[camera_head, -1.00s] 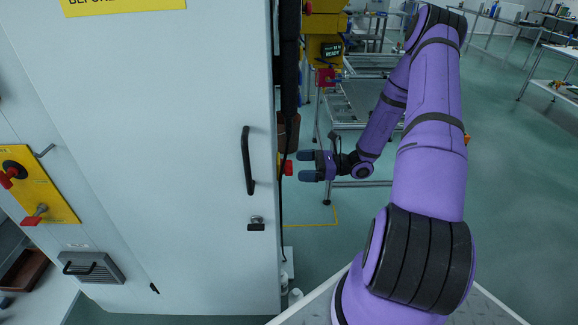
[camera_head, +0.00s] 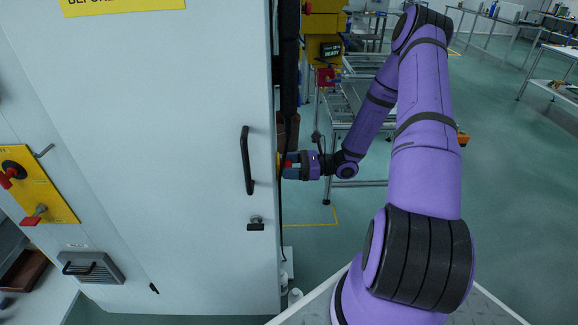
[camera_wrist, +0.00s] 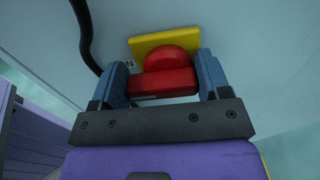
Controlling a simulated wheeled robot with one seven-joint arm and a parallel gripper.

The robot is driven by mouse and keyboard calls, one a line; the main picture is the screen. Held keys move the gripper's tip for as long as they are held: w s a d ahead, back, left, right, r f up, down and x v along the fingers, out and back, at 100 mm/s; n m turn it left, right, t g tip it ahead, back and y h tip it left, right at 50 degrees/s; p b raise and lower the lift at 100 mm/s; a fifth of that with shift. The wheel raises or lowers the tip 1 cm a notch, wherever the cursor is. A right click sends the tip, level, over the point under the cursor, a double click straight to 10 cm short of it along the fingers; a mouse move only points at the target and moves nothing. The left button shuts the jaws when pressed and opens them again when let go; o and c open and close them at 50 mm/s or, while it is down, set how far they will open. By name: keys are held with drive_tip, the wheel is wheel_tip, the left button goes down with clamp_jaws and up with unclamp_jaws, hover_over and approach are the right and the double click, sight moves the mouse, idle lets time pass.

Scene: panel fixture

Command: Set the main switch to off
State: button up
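The main switch (camera_wrist: 168,78) is a red rotary handle on a yellow plate (camera_wrist: 150,44), seen in the wrist view, mounted on a pale panel. My gripper (camera_wrist: 164,82) has its two blue fingers on either side of the red handle. The left finger is close to the handle's left end, and a small gap seems to show at the right. I cannot tell whether either finger presses on it. In the head view my gripper (camera_head: 290,168) is at the cabinet's right side, and the switch is mostly hidden there. Part of a letter "N" shows left of the handle.
The large pale cabinet door (camera_head: 180,200) with a black handle (camera_head: 248,160) stands left of my gripper. A black cable (camera_wrist: 84,36) runs down left of the switch. Another yellow panel with red switches (camera_head: 36,185) is at the far left.

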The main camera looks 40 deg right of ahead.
drive_tip(key=shift+n, duration=0.4)
drive_tip(key=n, duration=0.3)
drive_tip(key=shift+s+a+f+n, duration=0.1)
drive_tip(key=shift+f+n, duration=0.05)
drive_tip(key=shift+n, duration=0.25)
drive_tip(key=n, duration=0.4)
drive_tip(key=shift+f, duration=0.2)
drive_tip(key=n, duration=0.5)
drive_tip(key=shift+f, duration=0.25)
drive_tip(key=n, duration=0.4)
drive_tip(key=shift+f, duration=0.2)
drive_tip(key=shift+n, duration=0.3)
drive_tip(key=o, duration=0.9)
drive_tip(key=shift+o, duration=0.2)
drive_tip(key=v, duration=1.1)
